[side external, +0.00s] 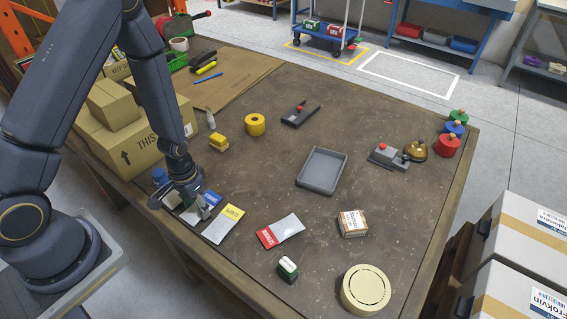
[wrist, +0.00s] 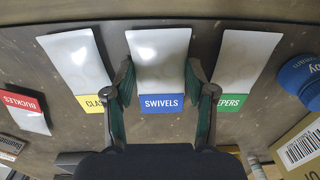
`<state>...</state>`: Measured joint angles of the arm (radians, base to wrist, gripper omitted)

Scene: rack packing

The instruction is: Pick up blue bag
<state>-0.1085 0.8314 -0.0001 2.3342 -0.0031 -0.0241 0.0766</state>
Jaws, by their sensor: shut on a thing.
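The blue bag (wrist: 162,62) is a pale flat pouch with a blue label reading "SWIVELS". My gripper (wrist: 160,80) has a finger at each long side of it and is shut on it. In the side view my gripper (side external: 200,212) is low over the table's near-left part, and the bag's blue label (side external: 212,199) shows beside it. The gripper hides much of the bag there. I cannot tell whether the bag is clear of the table.
A yellow-labelled bag (wrist: 77,65) and a green-labelled bag (wrist: 247,62) flank it closely. A red-labelled bag (side external: 281,232) lies further right. A blue cap (wrist: 301,78) and cardboard boxes (side external: 130,140) are nearby. A grey tray (side external: 322,184) stands empty mid-table.

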